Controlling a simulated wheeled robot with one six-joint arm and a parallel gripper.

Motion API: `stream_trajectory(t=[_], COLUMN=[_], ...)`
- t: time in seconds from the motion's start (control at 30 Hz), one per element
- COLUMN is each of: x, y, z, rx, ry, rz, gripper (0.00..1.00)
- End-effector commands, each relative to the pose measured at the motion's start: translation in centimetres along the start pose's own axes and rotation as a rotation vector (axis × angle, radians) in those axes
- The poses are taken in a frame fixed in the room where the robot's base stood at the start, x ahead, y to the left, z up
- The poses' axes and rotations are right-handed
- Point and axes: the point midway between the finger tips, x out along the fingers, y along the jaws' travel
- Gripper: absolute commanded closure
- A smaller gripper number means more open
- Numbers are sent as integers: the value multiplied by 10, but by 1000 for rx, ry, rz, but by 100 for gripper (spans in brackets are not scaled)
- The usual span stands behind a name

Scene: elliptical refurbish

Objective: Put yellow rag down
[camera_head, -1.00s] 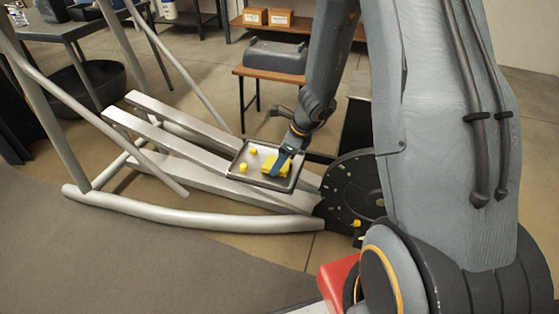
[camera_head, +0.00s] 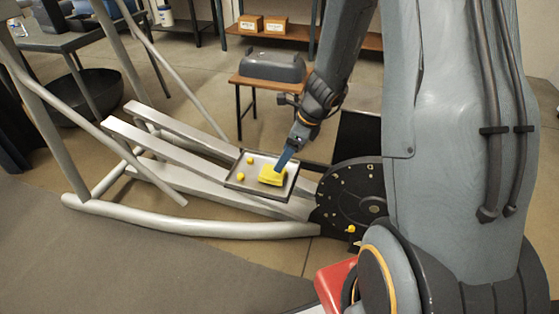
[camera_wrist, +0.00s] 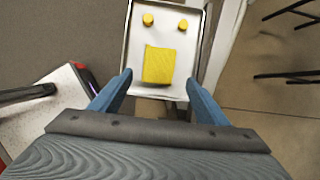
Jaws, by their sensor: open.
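The yellow rag (camera_head: 271,176) lies folded on a shallow tray (camera_head: 236,183) with a dark rim and a light floor. In the wrist view the rag (camera_wrist: 158,65) is a flat yellow square on the white tray floor. My gripper (camera_head: 281,165) is just above the rag at the tray's right side. In the wrist view the blue fingers of my gripper (camera_wrist: 158,82) are spread wide, with nothing between them. The rag lies beyond the fingertips, apart from them.
Two small yellow pieces (camera_head: 250,159) (camera_head: 241,176) sit in the tray beside the rag. The tray rests on the silver rails (camera_head: 165,146) of the elliptical, next to its black disc (camera_head: 352,200). A small table with a grey case (camera_head: 271,66) stands behind.

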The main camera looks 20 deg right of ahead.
Motion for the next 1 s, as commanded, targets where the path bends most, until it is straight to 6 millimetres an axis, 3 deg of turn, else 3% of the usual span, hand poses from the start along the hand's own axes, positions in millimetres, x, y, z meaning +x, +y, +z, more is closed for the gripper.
stream_trajectory(t=[0.1,0.3,0.43,0.57,0.7,0.9,1.0], x=[-20,-36,-51,-80,-117,-164,-182], y=[0,2,20,64,122,192,215], z=[1,2,18,45,61,53,42], rx=[-1,-15,-177,-545,-1029,-1684,-1950], ry=[0,0,1,6,23,67,94], rz=[-2,1,21,71,143,260,321], gripper=[31,31,31,31,31,31,31])
